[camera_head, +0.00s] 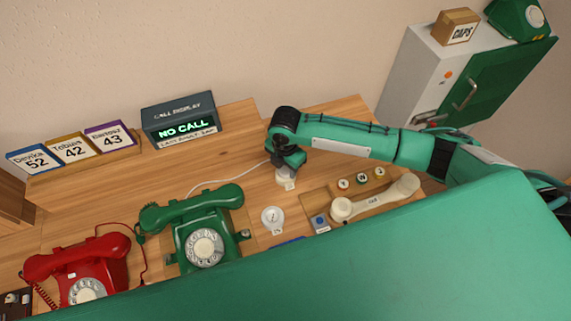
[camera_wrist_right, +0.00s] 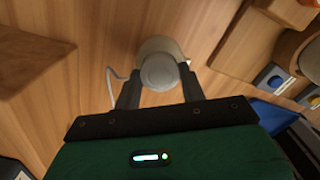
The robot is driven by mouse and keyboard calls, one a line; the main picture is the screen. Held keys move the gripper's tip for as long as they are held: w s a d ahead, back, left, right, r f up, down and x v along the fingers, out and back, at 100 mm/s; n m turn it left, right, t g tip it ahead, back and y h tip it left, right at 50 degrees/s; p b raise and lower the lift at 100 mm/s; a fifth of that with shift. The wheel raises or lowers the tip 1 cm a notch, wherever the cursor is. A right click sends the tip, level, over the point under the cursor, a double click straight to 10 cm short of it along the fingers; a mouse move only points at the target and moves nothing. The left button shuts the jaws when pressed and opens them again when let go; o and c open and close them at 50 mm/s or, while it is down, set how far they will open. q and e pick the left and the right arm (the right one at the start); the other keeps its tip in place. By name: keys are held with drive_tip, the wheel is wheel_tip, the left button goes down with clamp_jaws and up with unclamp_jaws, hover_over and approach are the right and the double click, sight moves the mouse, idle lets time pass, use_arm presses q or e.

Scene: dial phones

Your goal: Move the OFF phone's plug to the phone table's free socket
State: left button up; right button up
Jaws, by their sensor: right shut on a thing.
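My right gripper (camera_head: 288,163) is over the back of the wooden phone table (camera_head: 240,130), shut on a white plug (camera_head: 286,184). In the right wrist view the plug (camera_wrist_right: 160,66) shows as a pale round body between the two fingers (camera_wrist_right: 158,80). A thin white cord (camera_head: 225,180) runs from near the plug toward the green dial phone (camera_head: 204,240). I cannot tell whether the plug is in a socket or just above the wood. A round pale disc (camera_head: 272,217) with a small tag lies in front; I cannot tell if it is a socket. My left gripper is out of view.
A red dial phone (camera_head: 78,268) stands at left. A cream handset (camera_head: 375,199) lies beside several round knobs (camera_head: 361,178). The call display (camera_head: 180,124) reads NO CALL, beside name cards (camera_head: 72,148). A cabinet (camera_head: 453,75) stands at right. My green body hides the front.

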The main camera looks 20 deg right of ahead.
drive_tip(key=o, duration=1)
drive_tip(key=shift+c, duration=0.2)
drive_tip(key=shift+r, duration=0.1)
wheel_tip(320, 180, up, 14)
drive_tip(key=b, duration=0.2)
drive_tip(key=shift+f, duration=0.2)
